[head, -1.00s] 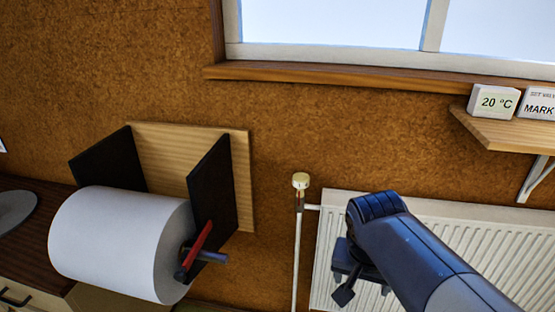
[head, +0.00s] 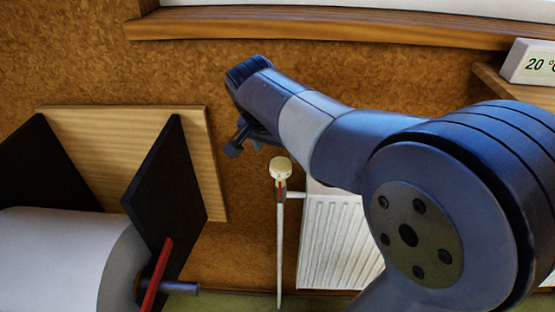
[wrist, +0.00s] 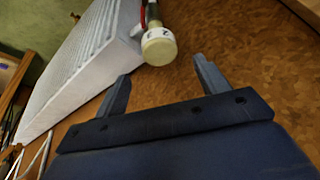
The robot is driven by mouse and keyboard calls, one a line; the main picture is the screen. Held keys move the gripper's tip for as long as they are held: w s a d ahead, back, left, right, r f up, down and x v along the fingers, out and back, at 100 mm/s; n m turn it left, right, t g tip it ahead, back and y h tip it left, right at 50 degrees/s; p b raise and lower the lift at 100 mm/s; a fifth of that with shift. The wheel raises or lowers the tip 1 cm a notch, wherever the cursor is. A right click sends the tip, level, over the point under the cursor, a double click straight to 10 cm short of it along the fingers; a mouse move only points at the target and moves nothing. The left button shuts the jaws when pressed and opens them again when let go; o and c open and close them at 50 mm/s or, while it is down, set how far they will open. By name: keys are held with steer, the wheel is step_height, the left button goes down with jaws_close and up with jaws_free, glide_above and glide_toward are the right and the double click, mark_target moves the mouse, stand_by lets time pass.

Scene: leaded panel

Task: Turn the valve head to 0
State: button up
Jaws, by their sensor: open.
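The valve head (head: 281,168) is a small cream knob on top of a thin white pipe, with a red part just below it.
A white radiator (head: 330,240) stands right of the pipe, partly behind my arm. A paper roll (head: 70,255) in a holder with dark side plates (head: 172,185) and a red lever (head: 158,275) is at left.

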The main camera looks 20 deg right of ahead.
mark_target(281, 163)
steer(key=x, duration=0.8)
steer(key=c, duration=1)
steer(key=shift+o, duration=0.2)
